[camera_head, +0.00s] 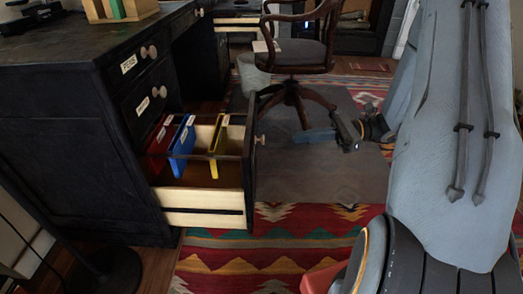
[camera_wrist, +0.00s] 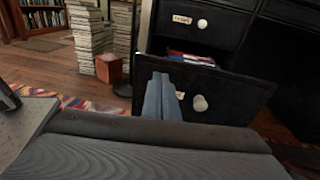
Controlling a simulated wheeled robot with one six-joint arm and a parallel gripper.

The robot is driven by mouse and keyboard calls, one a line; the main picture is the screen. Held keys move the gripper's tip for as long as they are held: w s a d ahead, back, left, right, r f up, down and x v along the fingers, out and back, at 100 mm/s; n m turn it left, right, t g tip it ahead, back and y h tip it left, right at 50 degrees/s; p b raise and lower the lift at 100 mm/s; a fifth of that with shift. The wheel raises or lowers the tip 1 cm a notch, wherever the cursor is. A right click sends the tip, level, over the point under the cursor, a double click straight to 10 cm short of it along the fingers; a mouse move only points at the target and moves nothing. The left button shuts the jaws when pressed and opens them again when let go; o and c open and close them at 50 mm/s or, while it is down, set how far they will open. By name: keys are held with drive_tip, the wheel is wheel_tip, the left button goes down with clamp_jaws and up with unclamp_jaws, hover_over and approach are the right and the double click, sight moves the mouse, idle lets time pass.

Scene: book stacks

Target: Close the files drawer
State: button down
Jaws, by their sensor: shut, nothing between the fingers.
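The files drawer (camera_head: 203,216) is the bottom drawer of the dark desk and stands pulled well out. It holds a red, a blue and a yellow file (camera_head: 218,140). Its dark front with a round pale knob (camera_wrist: 200,103) and a small label faces me in the wrist view. My gripper (camera_head: 307,137) is shut and empty, to the right of the drawer front, with a visible gap to the knob in the head view. In the wrist view my closed fingers (camera_wrist: 160,82) point at the drawer front, left of the knob. The label is partly hidden by the fingers.
The desk (camera_head: 60,130) has two shut labelled drawers above the open one. A wooden swivel chair (camera_head: 292,55) stands behind my gripper, with a bin (camera_head: 252,75) beside it. Book stacks (camera_wrist: 90,28) and a terracotta box (camera_wrist: 110,68) stand at left in the wrist view. Patterned rug covers the floor.

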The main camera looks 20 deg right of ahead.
wheel_tip(320, 180, down, 3)
drive_tip(key=w+d+m+t+b, duration=0.1)
drive_tip(key=w+d+t+b, duration=0.1)
drive_tip(key=d, duration=0.1)
drive_tip(key=r+b+x, duration=0.1)
drive_tip(key=b+x, duration=0.5)
drive_tip(key=x, duration=0.8)
drive_tip(key=shift+y, duration=0.4)
drive_tip(key=shift+r, duration=0.15)
